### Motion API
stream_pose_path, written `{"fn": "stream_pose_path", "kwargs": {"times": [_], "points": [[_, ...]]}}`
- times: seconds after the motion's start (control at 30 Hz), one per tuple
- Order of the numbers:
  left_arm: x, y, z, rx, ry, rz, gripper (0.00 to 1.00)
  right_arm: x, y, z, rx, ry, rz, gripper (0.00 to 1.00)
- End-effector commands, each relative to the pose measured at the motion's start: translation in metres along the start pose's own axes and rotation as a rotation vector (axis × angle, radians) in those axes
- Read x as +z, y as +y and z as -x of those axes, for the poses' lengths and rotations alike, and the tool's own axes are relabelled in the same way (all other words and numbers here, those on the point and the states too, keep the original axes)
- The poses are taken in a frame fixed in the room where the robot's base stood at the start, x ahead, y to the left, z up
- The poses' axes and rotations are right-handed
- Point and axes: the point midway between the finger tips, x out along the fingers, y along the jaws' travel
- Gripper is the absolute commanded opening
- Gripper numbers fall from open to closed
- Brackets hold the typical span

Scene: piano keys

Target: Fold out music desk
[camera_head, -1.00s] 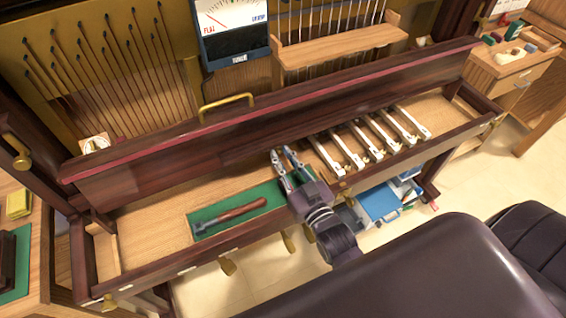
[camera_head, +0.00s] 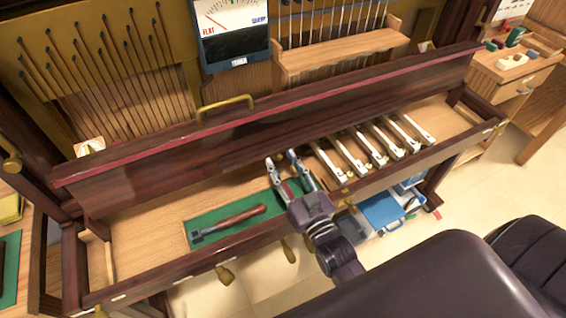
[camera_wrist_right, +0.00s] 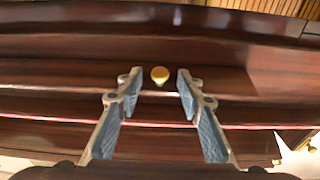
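A long dark wooden board (camera_head: 150,181) with a red strip along its top edge runs across the piano, leaning over the key bed; it may be the music desk, but I cannot tell for sure. A brass handle (camera_head: 225,108) stands at its top edge. My right gripper (camera_head: 281,157) is open and empty in front of the board, above the key bed. In the right wrist view its fingers (camera_wrist_right: 157,78) are spread, with dark wood ahead and a small brass knob (camera_wrist_right: 160,75) showing between the tips, apart from them. My left gripper is not in view.
A hammer-like tool (camera_head: 228,222) lies on a green mat (camera_head: 207,216) left of my gripper. Several white-fronted key levers (camera_head: 377,150) stand to its right. A wooden rack (camera_head: 340,52) and a tuning meter (camera_head: 232,28) are behind. A dark padded seat stands in front.

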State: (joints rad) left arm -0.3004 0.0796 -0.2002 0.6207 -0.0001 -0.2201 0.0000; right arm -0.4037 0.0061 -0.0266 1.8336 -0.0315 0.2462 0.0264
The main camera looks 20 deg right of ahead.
Motion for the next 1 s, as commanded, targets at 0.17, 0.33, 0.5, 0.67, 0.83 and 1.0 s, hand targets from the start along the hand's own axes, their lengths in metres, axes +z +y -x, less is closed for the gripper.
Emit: {"fn": "stream_pose_path", "kwargs": {"times": [0.17,0.33,0.5,0.67,0.83,1.0], "points": [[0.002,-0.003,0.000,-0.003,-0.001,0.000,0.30,0.001,0.000,0.004,0.000,-0.003,0.000,0.34],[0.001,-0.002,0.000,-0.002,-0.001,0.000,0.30,0.002,0.000,0.026,0.000,-0.006,0.000,0.34],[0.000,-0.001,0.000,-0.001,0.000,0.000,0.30,0.002,0.000,0.061,0.000,-0.006,0.000,0.34],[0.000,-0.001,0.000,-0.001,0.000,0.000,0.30,0.002,0.000,0.092,0.000,-0.005,0.000,0.34],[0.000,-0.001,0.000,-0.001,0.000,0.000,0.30,0.001,0.000,0.112,0.000,-0.001,0.000,0.34],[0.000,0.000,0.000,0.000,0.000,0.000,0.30,0.000,0.000,0.120,0.000,0.000,0.000,0.34]]}}
